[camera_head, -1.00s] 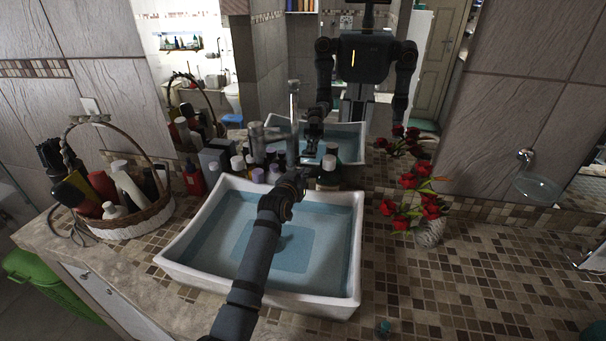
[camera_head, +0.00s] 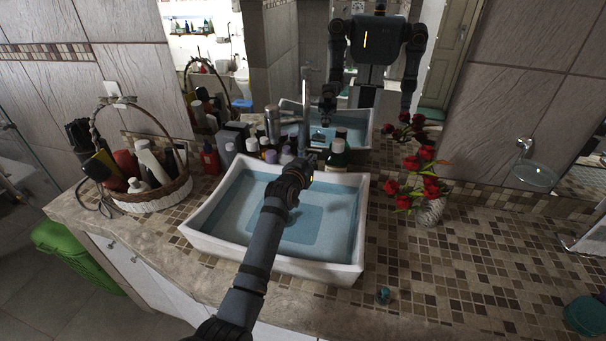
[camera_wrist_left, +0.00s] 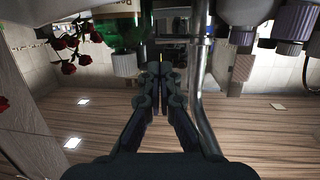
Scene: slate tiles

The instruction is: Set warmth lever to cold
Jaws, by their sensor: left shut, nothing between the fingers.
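A chrome tap (camera_head: 305,115) stands behind the white sink (camera_head: 201,236). I cannot make out the warmth lever for sure. My left gripper (camera_head: 308,163) is over the back part of the sink, in front of the tap and bottles. In the left wrist view the left gripper (camera_wrist_left: 160,80) is shut and empty, beside the pipe, with a small visible gap. My right gripper is seen only as part of my mirror reflection.
Several bottles crowd the tap, including a dark one (camera_head: 338,155) close to my left gripper; a green bottle (camera_wrist_left: 122,28) shows in the wrist view. A wicker basket (camera_head: 153,205) stands left, red flowers (camera_head: 422,185) right. The tiled counter (camera_head: 460,270) at right is mostly clear.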

